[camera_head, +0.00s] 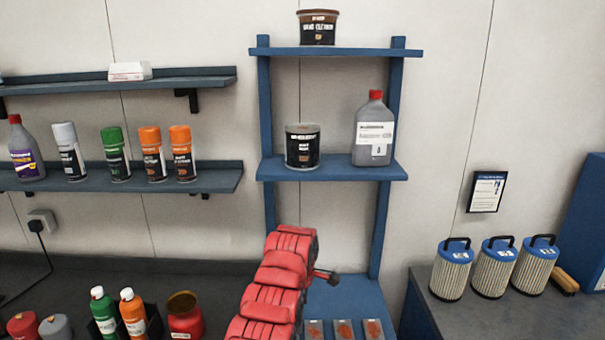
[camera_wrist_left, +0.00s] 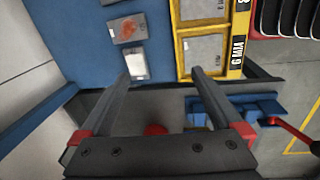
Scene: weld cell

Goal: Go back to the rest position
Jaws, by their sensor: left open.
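My left gripper (camera_wrist_left: 160,76) shows in the left wrist view with its two dark fingers spread apart and nothing between them. My red arm (camera_head: 272,285) rises from the bottom middle of the head view, in front of the blue shelf rack (camera_head: 264,110). The fingers of this arm cannot be made out clearly there. Past the fingertips in the wrist view lie a small packet with an orange mark (camera_wrist_left: 127,28) and a pale packet (camera_wrist_left: 134,64), both on a blue surface (camera_wrist_left: 90,50). My right gripper is in neither view.
A yellow-framed tray (camera_wrist_left: 182,45) and a blue vise-like fixture (camera_wrist_left: 255,108) are near the left gripper. A black can (camera_head: 302,148) and a grey jug (camera_head: 374,135) stand on the rack. Several spray cans (camera_head: 115,155) are left; filters (camera_head: 491,268) are right.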

